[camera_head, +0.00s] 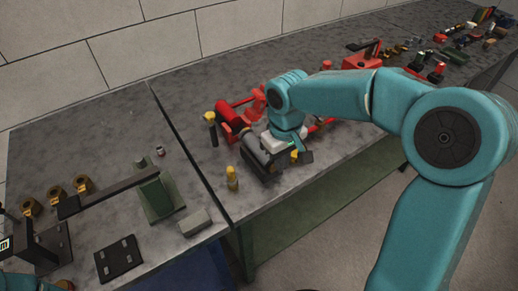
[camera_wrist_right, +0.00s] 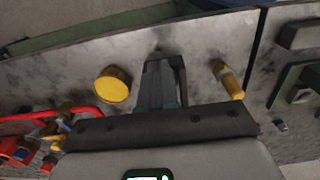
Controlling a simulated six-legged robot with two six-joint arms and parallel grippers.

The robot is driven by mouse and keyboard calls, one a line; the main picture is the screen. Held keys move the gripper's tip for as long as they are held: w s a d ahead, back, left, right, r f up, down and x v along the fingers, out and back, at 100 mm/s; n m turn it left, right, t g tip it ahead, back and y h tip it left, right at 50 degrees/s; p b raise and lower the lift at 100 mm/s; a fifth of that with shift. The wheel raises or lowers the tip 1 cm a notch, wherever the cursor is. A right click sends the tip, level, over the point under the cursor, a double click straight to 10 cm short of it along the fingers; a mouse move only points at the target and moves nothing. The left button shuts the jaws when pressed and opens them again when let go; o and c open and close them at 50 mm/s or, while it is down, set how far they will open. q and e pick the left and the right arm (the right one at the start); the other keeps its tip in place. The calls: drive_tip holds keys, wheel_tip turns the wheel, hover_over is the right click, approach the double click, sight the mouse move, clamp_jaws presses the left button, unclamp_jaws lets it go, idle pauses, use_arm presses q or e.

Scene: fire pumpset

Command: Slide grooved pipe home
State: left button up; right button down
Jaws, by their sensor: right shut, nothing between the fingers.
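My right gripper (camera_head: 268,166) is low over the bench, beside red pipework. In the right wrist view its dark fingers (camera_wrist_right: 163,68) are together and empty, between a round yellow end (camera_wrist_right: 113,84) and a brass-coloured fitting (camera_wrist_right: 228,80). A red cylinder (camera_head: 229,118) lies behind the gripper. I cannot tell which piece is the grooved pipe, and the gripper and wrist hide part of the red pipework.
A green block (camera_head: 158,196) with a long black bar stands on the left bench. Several brass rings (camera_head: 55,194) and a black plate (camera_head: 118,258) lie near it. A grey block (camera_head: 194,222) sits near the front edge. Red parts and tools crowd the far right bench.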

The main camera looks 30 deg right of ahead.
sight(259, 150)
drive_tip(key=shift+f, duration=0.2)
idle(0.4)
drive_tip(key=shift+f+b, duration=1.35)
drive_tip(key=shift+f, duration=0.2)
drive_tip(key=shift+w+r, duration=0.1)
drive_tip(key=shift+w, duration=0.1)
drive_tip(key=shift+w+p, duration=0.3)
drive_tip(key=shift+p, duration=0.05)
drive_tip(key=shift+w, duration=0.2)
drive_tip(key=shift+w+a, duration=0.1)
drive_tip(key=shift+w, duration=0.25)
drive_tip(key=shift+w+p, duration=0.35)
drive_tip(key=shift+w, duration=0.2)
idle(0.4)
